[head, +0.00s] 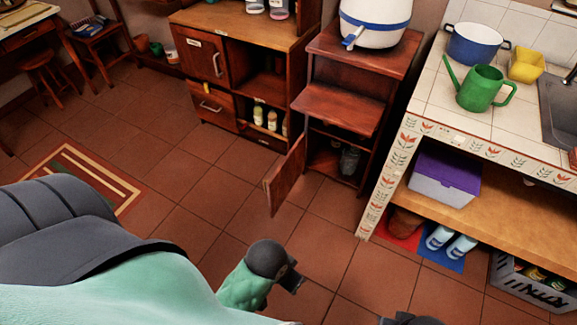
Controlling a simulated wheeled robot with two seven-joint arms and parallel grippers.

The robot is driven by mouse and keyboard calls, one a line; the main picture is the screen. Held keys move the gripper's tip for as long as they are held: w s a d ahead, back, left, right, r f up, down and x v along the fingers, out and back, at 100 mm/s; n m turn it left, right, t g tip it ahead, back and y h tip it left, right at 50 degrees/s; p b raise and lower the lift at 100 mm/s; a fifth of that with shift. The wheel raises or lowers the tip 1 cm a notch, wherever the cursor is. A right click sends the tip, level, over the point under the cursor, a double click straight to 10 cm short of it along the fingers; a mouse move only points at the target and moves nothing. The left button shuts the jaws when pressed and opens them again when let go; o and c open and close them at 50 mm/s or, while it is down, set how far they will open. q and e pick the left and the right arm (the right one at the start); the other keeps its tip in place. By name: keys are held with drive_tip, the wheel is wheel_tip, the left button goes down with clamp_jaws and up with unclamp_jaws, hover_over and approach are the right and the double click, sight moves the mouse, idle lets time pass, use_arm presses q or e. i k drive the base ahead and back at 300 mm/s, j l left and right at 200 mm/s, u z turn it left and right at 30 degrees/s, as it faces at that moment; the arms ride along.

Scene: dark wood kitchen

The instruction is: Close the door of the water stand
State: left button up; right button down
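The water stand (320,97) is a dark wood unit at the upper middle, with a white and blue water dispenser (374,22) on top. Its small lower door (285,178) stands open, swung out toward me on the left side of the lower compartment. A dark bottle or jar (349,160) is inside. My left gripper (291,281) is at the dark end of the teal arm, below and in front of the door, apart from it. Its fingers are too unclear to tell open or shut. Only a dark edge of my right gripper (410,320) shows at the bottom border.
A wooden cabinet (205,62) stands left of the stand. A tiled counter (428,95) with a green watering can (482,88) and a blue pot (476,44) is on the right. Tiled floor (225,205) before the stand is clear. A rug (70,165) lies left.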

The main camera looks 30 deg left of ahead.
sight(279, 186)
drive_tip(key=j+z, duration=0.35)
drive_tip(key=j, duration=2)
drive_tip(key=k+j, duration=0.15)
drive_tip(key=j, duration=0.2)
drive_tip(key=k+j+z, duration=0.15)
drive_tip(key=j, duration=0.25)
drive_tip(key=k+j, duration=0.15)
drive_tip(key=j, duration=0.2)
drive_tip(key=k, duration=0.35)
